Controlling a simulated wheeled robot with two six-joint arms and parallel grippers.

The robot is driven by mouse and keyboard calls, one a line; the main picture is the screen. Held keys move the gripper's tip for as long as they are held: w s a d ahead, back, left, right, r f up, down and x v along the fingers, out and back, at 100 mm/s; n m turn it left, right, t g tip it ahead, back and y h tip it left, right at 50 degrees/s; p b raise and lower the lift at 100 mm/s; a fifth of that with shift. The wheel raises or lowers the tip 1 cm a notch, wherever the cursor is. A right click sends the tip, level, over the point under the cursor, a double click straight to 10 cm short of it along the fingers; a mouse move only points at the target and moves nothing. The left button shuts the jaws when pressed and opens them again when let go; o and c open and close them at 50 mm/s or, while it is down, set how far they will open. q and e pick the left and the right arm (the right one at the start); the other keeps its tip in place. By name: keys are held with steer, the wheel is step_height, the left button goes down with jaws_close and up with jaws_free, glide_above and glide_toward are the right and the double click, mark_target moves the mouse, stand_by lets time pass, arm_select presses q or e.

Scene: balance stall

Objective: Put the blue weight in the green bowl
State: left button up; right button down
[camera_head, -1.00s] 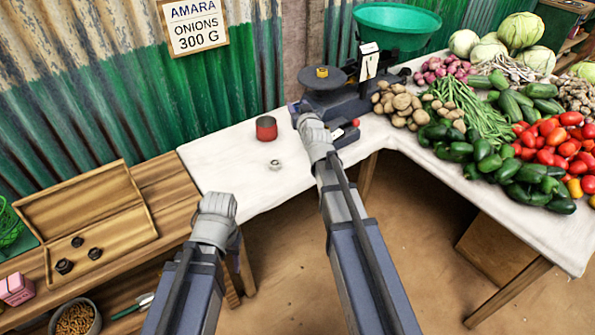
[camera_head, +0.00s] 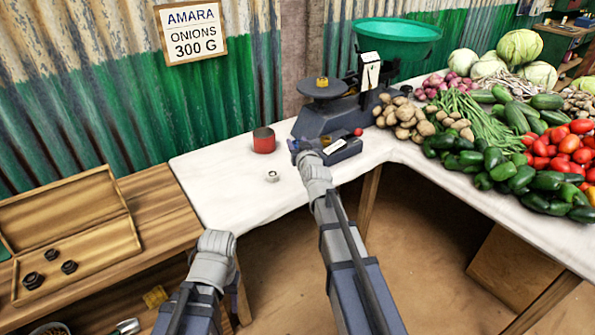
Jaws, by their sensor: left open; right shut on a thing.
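The green bowl (camera_head: 398,40) sits on the back of the dark balance scale (camera_head: 322,120). A small brass weight (camera_head: 322,82) stands on the scale's round black plate (camera_head: 332,92). My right gripper (camera_head: 295,147) is at the scale's near left corner, over the white cloth. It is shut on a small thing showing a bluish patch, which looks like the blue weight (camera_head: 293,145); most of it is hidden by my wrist. My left gripper (camera_head: 216,240) is open, near the right end of the wooden bench, its fingers largely hidden by the wrist.
A red tin (camera_head: 263,140) and a small silvery nut-like weight (camera_head: 272,176) stand on the white cloth (camera_head: 225,165). A wooden case (camera_head: 95,245) with several dark weights lies on the left bench. Potatoes (camera_head: 405,115) and other vegetables crowd the right.

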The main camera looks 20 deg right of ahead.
mark_target(298, 171)
steer(key=shift+f+b, duration=4.15)
steer(key=shift+f, duration=0.4)
steer(key=shift+f, duration=0.1)
steer(key=shift+f+b, duration=0.15)
steer(key=shift+b, duration=0.15)
steer(key=shift+c, duration=1.8)
jaws_free()
